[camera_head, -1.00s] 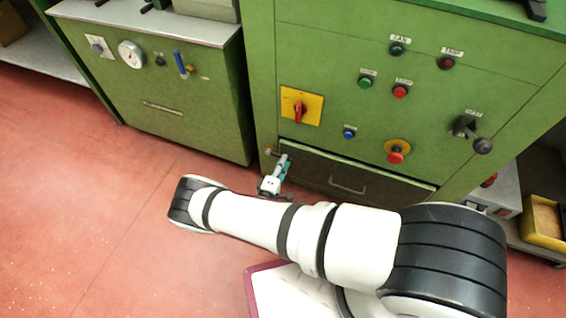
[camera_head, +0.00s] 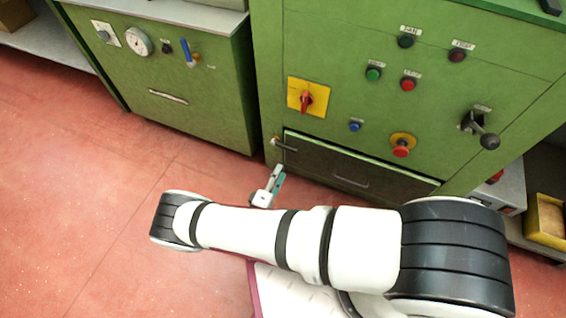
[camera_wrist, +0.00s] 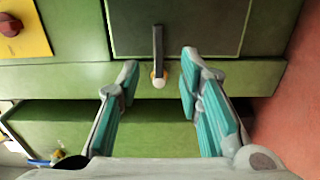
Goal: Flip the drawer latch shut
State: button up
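The drawer (camera_head: 330,165) is a dark panel with a bar handle, low in the green cabinet, and looks closed. The latch (camera_head: 285,145) sits at its upper left corner, its dark bar reaching from a light pivot on the frame across onto the drawer front. In the wrist view the latch bar (camera_wrist: 158,42) crosses the edge of the drawer panel (camera_wrist: 200,28). My gripper (camera_head: 277,174) is a little below and in front of the latch, apart from it. In the wrist view my gripper (camera_wrist: 160,66) is open and empty, its teal-padded fingers either side of the latch pivot's line.
A yellow plate with a red switch (camera_head: 306,97) is above the latch. Buttons and a black lever (camera_head: 483,134) are on the same cabinet front. A second green cabinet (camera_head: 180,85) stands at left. The red floor (camera_head: 80,200) is clear at left.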

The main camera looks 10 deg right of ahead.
jog(key=shift+v, duration=1.45)
